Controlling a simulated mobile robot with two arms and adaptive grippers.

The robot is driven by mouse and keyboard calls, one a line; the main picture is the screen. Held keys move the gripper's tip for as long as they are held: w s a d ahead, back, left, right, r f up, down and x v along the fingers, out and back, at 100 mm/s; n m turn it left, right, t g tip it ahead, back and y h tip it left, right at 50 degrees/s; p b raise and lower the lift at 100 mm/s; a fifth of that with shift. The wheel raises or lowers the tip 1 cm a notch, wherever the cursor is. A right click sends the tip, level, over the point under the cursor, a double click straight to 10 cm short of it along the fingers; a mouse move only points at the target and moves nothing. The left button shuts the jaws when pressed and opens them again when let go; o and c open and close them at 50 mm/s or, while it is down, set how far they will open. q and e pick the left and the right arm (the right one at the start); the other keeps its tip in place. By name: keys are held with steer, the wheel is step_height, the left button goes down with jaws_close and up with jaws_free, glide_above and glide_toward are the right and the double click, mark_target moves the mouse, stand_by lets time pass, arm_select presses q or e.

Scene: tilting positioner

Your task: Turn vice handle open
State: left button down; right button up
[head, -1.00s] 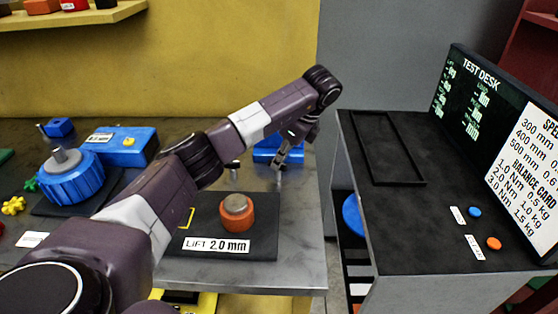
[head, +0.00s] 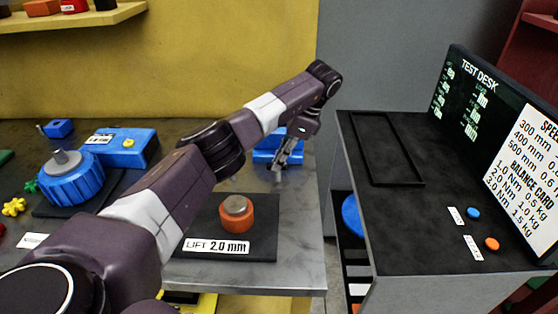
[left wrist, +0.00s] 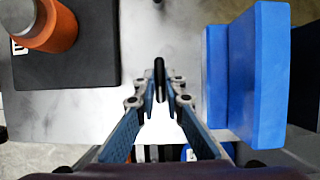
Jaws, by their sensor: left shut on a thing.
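The blue vice (head: 264,156) stands near the right end of the metal bench, partly behind my left arm. It also shows at the right of the left wrist view (left wrist: 262,75). The vice handle (left wrist: 159,78), a thin dark bar, shows upright between my fingertips in the left wrist view, just left of the vice's blue body. My left gripper (left wrist: 158,98) is shut on this handle; it also shows in the head view (head: 279,172), at the vice's front right. The handle is too small to make out in the head view. My right gripper is not in view.
An orange and grey cylinder (head: 236,218) stands on a black mat labelled "LIFT 2.0 mm" (head: 215,246), in front of the vice. A blue positioner (head: 72,182) is at left. The test desk (head: 465,225) stands right, across a gap.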

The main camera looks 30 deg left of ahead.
arm_select(q)
steer(key=shift+r, duration=0.1)
steer(key=c, duration=2)
jaws_free()
steer(key=v, duration=1.1)
steer(key=shift+w+d+r, duration=0.15)
steer(key=shift+d+r, duration=0.1)
steer(key=shift+r, duration=0.1)
